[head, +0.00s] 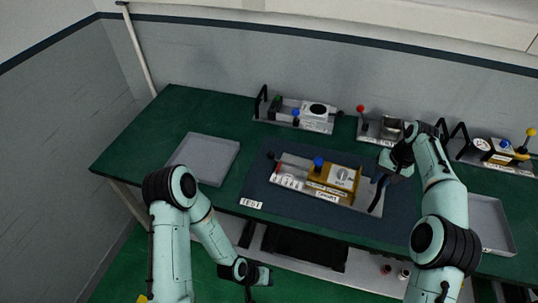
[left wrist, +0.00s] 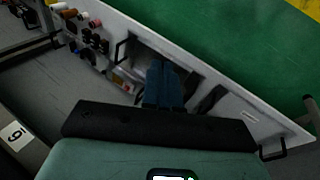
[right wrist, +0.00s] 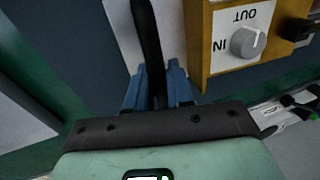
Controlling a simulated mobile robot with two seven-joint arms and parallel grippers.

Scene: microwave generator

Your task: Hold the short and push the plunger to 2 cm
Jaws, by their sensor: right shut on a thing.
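On the dark mat in the head view sits a metal tray (head: 362,205) bearing a device with a yellow-brown body (head: 322,188). It has a white face, a grey knob (head: 341,175), a blue ball knob (head: 318,162) and a red-tipped part at its left. In the right wrist view the grey knob (right wrist: 250,43) sits between IN and OUT markings. A black handle (head: 377,196) rises at the tray's right end. My right gripper (right wrist: 157,85) is shut on this black handle (right wrist: 147,40). My left gripper (left wrist: 164,82) is shut and empty, low in front of the table. I cannot single out the plunger or a scale.
Empty grey trays stand at left (head: 206,153) and right (head: 489,225). Three similar devices line the back: one at left (head: 310,115), one in the middle (head: 385,127), one at right (head: 495,150).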

